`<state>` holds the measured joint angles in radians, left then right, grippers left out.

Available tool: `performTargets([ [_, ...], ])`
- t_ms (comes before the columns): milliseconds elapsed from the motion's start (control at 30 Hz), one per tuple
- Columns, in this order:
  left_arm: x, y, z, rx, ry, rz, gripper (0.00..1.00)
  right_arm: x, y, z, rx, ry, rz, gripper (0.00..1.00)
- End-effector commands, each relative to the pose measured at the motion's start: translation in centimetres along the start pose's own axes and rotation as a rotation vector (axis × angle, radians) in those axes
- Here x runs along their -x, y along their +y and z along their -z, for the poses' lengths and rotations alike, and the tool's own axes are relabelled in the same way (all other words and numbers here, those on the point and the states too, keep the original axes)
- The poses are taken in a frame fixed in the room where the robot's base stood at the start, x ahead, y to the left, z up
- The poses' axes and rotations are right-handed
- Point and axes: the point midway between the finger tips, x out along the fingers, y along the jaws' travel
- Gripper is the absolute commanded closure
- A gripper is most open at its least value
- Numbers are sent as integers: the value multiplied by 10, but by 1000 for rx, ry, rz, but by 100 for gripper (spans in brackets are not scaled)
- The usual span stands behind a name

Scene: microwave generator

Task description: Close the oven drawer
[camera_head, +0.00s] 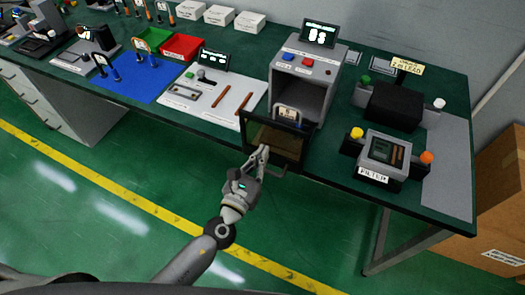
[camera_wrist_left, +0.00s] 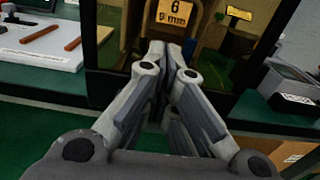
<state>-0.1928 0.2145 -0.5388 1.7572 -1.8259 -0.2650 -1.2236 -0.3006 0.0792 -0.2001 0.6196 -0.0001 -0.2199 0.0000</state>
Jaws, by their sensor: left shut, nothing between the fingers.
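The oven (camera_head: 300,80) is a grey box with an open front, a small display and coloured buttons on top. Its dark-framed drawer (camera_head: 287,143) stands out from the front, past the table's edge. Something with a pale label sits at the oven's mouth; in the left wrist view the label (camera_wrist_left: 173,12) shows at the top. My left gripper (camera_head: 263,150) is shut and empty, in front of the drawer and overlapping it in the head view. I cannot tell whether they touch. The gripper's fingers also show in the left wrist view (camera_wrist_left: 168,52). My right gripper is not in view.
The green table (camera_head: 330,165) holds a white board (camera_head: 215,97) with brown rods left of the oven. A blue mat (camera_head: 118,85) lies farther left. A grey filter device (camera_head: 385,150) and a black box (camera_head: 395,107) stand right. A cardboard box (camera_head: 500,200) stands beyond the table's right end.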

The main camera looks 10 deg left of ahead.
Motion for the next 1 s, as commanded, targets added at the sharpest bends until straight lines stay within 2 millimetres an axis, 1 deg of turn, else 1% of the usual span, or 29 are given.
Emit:
performTargets([
  [100, -7, 0, 0, 1, 0, 0, 100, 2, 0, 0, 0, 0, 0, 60],
  [533, -8, 0, 0, 1, 0, 1, 100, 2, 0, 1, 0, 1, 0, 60],
  [667, -13, 0, 0, 0, -1, 0, 100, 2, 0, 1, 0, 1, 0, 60],
  [767, -21, 0, -1, -1, -2, -1, 100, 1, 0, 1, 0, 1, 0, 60],
  [867, -34, 0, -1, 2, -3, 0, 100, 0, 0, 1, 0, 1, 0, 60],
  [1000, -57, 0, -1, 2, -4, 0, 100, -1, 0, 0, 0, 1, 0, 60],
])
